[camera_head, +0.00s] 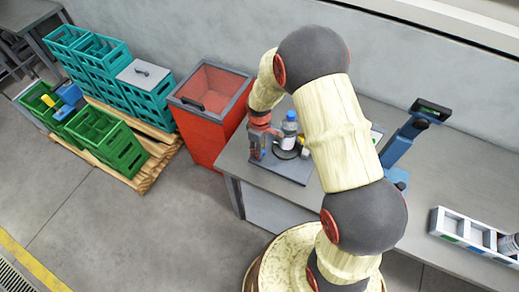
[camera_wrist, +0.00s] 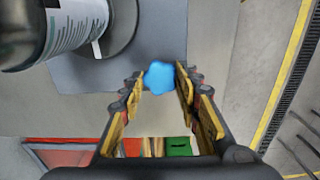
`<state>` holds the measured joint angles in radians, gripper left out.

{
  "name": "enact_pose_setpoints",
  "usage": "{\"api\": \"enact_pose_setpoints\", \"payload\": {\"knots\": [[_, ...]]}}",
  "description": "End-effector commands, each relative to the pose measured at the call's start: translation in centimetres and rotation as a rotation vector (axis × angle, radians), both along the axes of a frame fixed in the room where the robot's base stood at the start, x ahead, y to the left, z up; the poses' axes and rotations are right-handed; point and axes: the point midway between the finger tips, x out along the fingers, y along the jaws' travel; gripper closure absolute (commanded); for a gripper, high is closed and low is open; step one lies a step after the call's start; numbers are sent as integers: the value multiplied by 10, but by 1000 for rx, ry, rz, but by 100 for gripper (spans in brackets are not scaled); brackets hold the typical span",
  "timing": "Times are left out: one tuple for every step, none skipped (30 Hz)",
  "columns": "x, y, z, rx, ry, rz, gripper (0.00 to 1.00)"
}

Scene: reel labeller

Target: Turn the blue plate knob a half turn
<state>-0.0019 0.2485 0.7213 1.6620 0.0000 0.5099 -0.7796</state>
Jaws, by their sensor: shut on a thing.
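The blue knob (camera_wrist: 160,75) is a lobed, bright blue piece in the wrist view. It sits between the fingertips of my gripper (camera_wrist: 158,86), near the edge of a grey plate (camera_wrist: 82,75). My gripper is shut on the knob, with a finger on each side. In the head view my gripper (camera_head: 258,146) is at the left part of the labeller on the bench, and the knob is hard to make out there. A bottle with a white label (camera_wrist: 75,25) stands on a round dark disc beside the knob. It has a blue cap in the head view (camera_head: 290,128).
A red bin (camera_head: 208,115) stands left of the bench (camera_head: 232,160). Teal and green crates (camera_head: 105,140) are on a pallet farther left. A blue stand with a display (camera_head: 405,135) and a white divided tray (camera_head: 470,232) are on the right. The floor at left front is clear.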

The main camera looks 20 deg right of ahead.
Motion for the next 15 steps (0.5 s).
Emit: {"api": "enact_pose_setpoints", "payload": {"knots": [[1,0,1,0,-3,3,93],[1,0,1,0,-3,4,93],[1,0,1,1,-2,5,93],[1,0,1,1,-2,5,93],[1,0,1,1,-2,5,93],[1,0,1,1,-2,5,93],[1,0,1,1,-2,5,93],[1,0,1,1,-2,5,93],[1,0,1,1,-2,5,93],[1,0,1,1,-2,5,93],[1,0,1,1,-2,5,93],[1,0,1,1,-2,4,66],[1,0,1,1,-2,4,64],[1,0,1,1,-2,4,63],[1,0,1,0,-1,4,60]]}}
